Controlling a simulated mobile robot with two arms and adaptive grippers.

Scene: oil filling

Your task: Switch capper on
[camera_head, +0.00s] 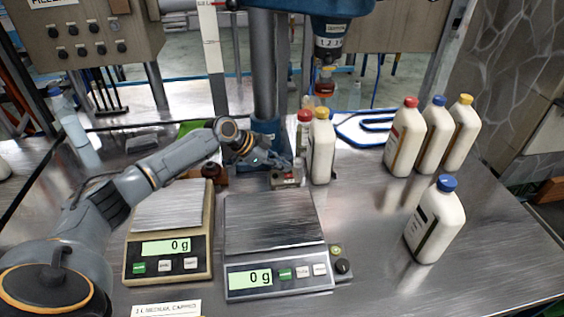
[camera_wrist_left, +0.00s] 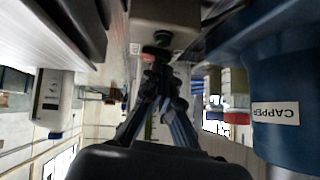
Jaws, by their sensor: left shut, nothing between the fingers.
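The blue capper stands at the back of the table, with its head (camera_head: 330,28) at the top, a grey column (camera_head: 264,65) and a blue base (camera_head: 264,130). The base also shows in the left wrist view (camera_wrist_left: 285,130) with an upside-down CAPPER label. A small beige switch box (camera_head: 283,181) sits at its foot. My right gripper is out of view.
A yellow-capped bottle (camera_head: 322,150) and a red-capped bottle (camera_head: 304,133) stand just right of my gripper. Several bottles stand further right, including a blue-capped one (camera_head: 436,222).

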